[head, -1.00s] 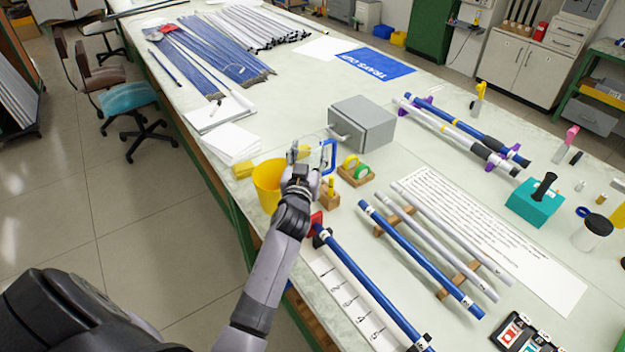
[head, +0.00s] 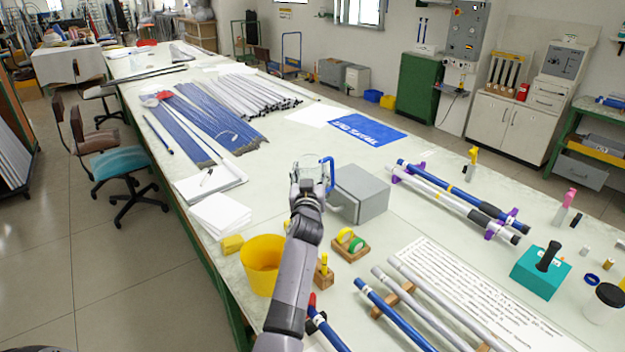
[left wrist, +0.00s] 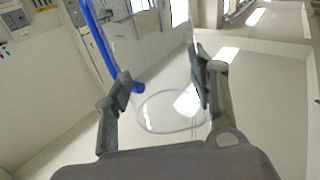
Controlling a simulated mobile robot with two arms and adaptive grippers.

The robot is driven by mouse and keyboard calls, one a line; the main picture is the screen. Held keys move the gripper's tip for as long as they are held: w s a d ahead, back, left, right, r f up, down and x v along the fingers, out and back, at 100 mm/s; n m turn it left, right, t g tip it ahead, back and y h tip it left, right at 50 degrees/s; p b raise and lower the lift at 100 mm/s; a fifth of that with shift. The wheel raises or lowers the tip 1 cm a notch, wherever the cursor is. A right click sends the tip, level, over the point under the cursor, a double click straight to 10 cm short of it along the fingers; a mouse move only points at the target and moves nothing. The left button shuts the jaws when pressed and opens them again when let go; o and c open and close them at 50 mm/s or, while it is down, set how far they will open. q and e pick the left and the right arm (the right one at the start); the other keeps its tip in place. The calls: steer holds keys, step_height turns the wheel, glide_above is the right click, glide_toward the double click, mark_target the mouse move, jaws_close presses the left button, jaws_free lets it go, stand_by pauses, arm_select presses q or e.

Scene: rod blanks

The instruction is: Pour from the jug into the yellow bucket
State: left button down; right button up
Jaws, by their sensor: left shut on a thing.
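The clear jug (head: 309,176) with a blue handle (head: 329,174) is held up by my left gripper (head: 307,187), beyond the bucket in the head view. In the left wrist view the gripper's two fingers (left wrist: 163,88) sit on either side of the clear jug (left wrist: 168,112), with its blue handle (left wrist: 100,42) at the left. The jug looks about upright; its contents cannot be made out. The yellow bucket (head: 262,275) stands at the table's near left edge, left of my left forearm. My right gripper is not in view.
A grey metal box (head: 362,193) stands just right of the jug. A tape holder (head: 350,248) and a yellow sponge (head: 232,245) are near the bucket. White paper sheets (head: 221,215) lie to the left. Rods on wooden rests lie at front right.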

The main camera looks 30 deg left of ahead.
arm_select(q)
steer(key=shift+s+a+f+n+t+y+b, duration=0.25)
steer(key=shift+s+n+b, duration=0.3)
steer(key=shift+b, duration=0.7)
steer(key=shift+s+a+f+n+t+y+b, duration=0.15)
steer(key=shift+s+n+t+y+b, duration=0.25)
steer(key=shift+b, duration=0.85)
steer(key=s+n+b, duration=0.1)
steer(key=b, duration=0.1)
steer(key=s+a+n+y+b, duration=0.1)
steer(key=b, duration=0.2)
steer(key=shift+s+f+n+t, duration=0.15)
steer(key=shift+s+n+t, duration=0.1)
steer(key=shift+n, duration=0.1)
steer(key=shift+y, duration=0.25)
